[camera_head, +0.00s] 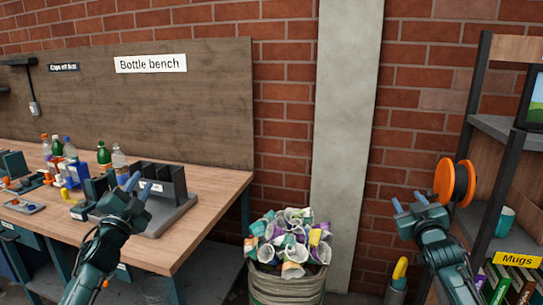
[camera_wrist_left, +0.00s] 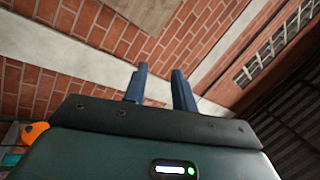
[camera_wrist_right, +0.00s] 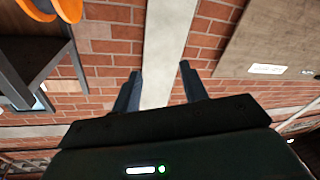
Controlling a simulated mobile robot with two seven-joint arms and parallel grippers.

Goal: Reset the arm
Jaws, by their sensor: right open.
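My left gripper (camera_head: 137,187) is raised in front of the bench's right end in the head view. In the left wrist view its two blue fingers (camera_wrist_left: 160,88) stand apart with nothing between them. My right gripper (camera_head: 408,203) is raised at the right, in front of the wall between the bin and the shelf. In the right wrist view its fingers (camera_wrist_right: 160,88) are apart and empty. Both grippers point up, with brick wall behind them in their wrist views.
The wooden bench (camera_head: 215,181) at the left holds several bottles (camera_head: 104,157) and a dark slotted rack (camera_head: 178,184). A full bin (camera_head: 285,286) stands between my arms. A shelf unit (camera_head: 492,150) stands at the right, near an orange reel (camera_head: 444,182).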

